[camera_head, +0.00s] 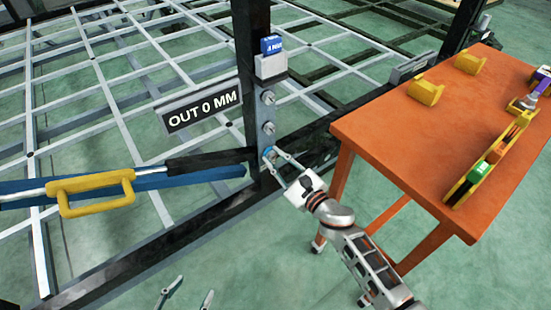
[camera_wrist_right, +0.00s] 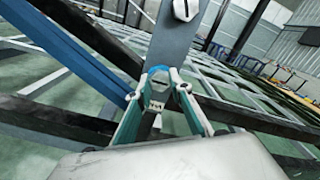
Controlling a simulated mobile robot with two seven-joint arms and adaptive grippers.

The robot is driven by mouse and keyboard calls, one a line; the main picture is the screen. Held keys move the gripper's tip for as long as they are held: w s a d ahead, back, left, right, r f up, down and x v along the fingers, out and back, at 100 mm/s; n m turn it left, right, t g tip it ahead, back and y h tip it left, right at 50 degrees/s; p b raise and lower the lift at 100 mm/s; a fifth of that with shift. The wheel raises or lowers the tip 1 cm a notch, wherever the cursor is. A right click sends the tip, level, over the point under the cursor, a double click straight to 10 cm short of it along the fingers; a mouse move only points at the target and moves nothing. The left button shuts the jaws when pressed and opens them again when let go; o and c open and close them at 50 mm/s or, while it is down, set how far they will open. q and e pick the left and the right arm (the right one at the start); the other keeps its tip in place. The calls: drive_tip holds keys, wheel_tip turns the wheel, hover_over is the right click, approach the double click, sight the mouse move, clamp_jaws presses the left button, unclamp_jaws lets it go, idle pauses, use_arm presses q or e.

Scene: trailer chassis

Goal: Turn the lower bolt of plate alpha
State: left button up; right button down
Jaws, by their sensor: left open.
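Plate alpha (camera_head: 267,113) is a grey upright plate on the dark post, under a blue label. Two bolts show on it, an upper one (camera_head: 267,97) and a middle one (camera_head: 268,128). The lower bolt (camera_wrist_right: 158,78), with a blue ring behind it, sits between the fingertips of my right gripper (camera_wrist_right: 159,82). These fingers appear shut on its head from both sides. In the head view my right gripper (camera_head: 272,155) reaches the plate's foot from the lower right. My left gripper (camera_head: 189,292) is open and empty at the bottom edge, only its fingertips showing.
A sign (camera_head: 203,107) reading "OUT 0 MM" stands left of the plate. A blue bar (camera_head: 165,181) with a yellow handle (camera_head: 92,187) runs left from the post. An orange table (camera_head: 400,122) with yellow holders and tools stands right, close to my right arm.

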drive_tip(key=shift+m, duration=0.4)
